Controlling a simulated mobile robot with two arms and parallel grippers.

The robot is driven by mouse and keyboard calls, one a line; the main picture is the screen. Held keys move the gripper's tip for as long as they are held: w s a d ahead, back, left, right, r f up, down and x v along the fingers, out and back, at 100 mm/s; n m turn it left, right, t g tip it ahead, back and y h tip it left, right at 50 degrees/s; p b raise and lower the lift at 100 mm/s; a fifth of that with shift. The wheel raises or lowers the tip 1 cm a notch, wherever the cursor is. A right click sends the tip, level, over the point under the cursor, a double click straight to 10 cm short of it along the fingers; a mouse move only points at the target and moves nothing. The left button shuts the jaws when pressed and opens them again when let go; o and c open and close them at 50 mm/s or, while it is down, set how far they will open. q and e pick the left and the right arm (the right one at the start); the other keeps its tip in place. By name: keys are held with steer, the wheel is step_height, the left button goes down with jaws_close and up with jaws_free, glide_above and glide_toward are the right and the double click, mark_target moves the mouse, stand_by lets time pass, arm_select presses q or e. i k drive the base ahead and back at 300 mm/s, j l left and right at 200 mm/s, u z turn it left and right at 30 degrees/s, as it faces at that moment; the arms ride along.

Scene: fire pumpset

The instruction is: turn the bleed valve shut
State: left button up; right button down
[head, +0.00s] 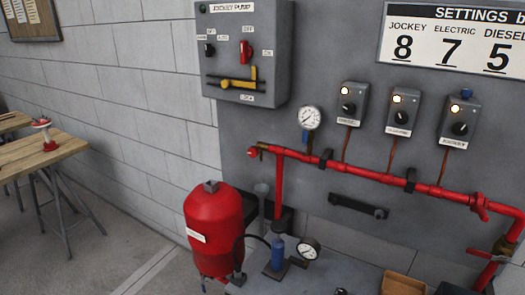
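No part carries a label that reads as bleed valve, so I cannot tell for certain which fitting it is. A small fitting with a red knob (252,152) sits at the left end of the red pipe (350,174). Whether either is open or shut I cannot tell. Neither of my grippers is in view.
A red tank (213,232) stands low beside a blue cylinder (278,254) and a gauge (308,249). A jockey pump box (243,50) and several switch boxes are on the grey panel (330,60). A wooden table (50,158) stands left; floor between is clear.

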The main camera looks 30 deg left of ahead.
mark_target(253, 152)
steer(key=j, duration=0.75)
steer(key=k+j+z, duration=0.1)
steer(key=j, duration=0.7)
steer(key=k+j, duration=0.1)
steer(key=j, duration=0.65)
